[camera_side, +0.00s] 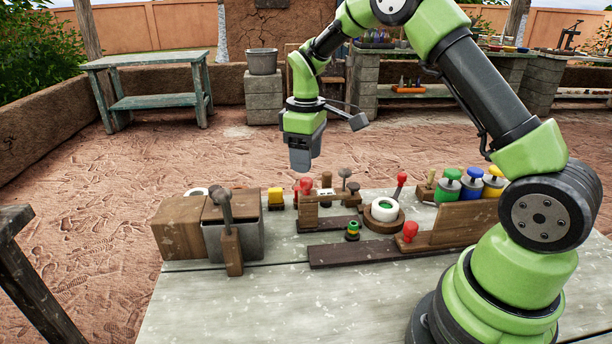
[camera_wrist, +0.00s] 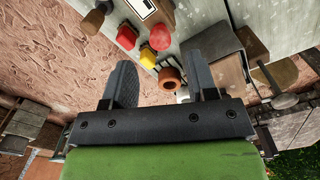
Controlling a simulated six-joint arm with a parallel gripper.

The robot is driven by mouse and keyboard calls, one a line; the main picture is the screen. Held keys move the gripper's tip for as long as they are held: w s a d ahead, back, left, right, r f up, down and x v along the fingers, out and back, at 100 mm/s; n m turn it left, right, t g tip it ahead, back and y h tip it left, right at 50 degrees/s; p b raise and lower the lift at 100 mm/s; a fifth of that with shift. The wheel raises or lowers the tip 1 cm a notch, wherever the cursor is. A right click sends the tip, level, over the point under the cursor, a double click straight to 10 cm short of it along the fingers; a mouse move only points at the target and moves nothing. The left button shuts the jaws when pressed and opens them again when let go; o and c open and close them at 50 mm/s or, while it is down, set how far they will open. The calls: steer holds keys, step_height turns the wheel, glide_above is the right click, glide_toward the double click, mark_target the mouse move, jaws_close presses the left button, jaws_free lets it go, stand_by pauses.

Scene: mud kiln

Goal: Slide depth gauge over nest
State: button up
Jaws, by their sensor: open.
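My gripper (camera_side: 300,162) hangs above the back edge of the bench, pointing down, apart from everything below it. In the wrist view my gripper (camera_wrist: 163,80) is open, with two dark fingers and nothing held between them. I cannot tell for sure which part is the depth gauge; a small wooden fixture with a white, dark-marked plate (camera_side: 326,193) may be it, and the white plate also shows in the wrist view (camera_wrist: 141,7). The nest is also not certain; a white ring with a green centre (camera_side: 384,209) sits on a round wooden base.
A wooden box with a grey bin (camera_side: 236,240) and lever stands left. A yellow block (camera_side: 275,198) and red knobs (camera_side: 304,186) lie near my gripper. Green, blue and yellow capped jars (camera_side: 471,185) stand right. A dark wooden rail (camera_side: 352,254) lies in front; the front bench is clear.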

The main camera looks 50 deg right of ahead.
mark_target(306, 179)
step_height(306, 179, down, 5)
steer(key=shift+r, duration=0.1)
steer(key=shift+c, duration=0.3)
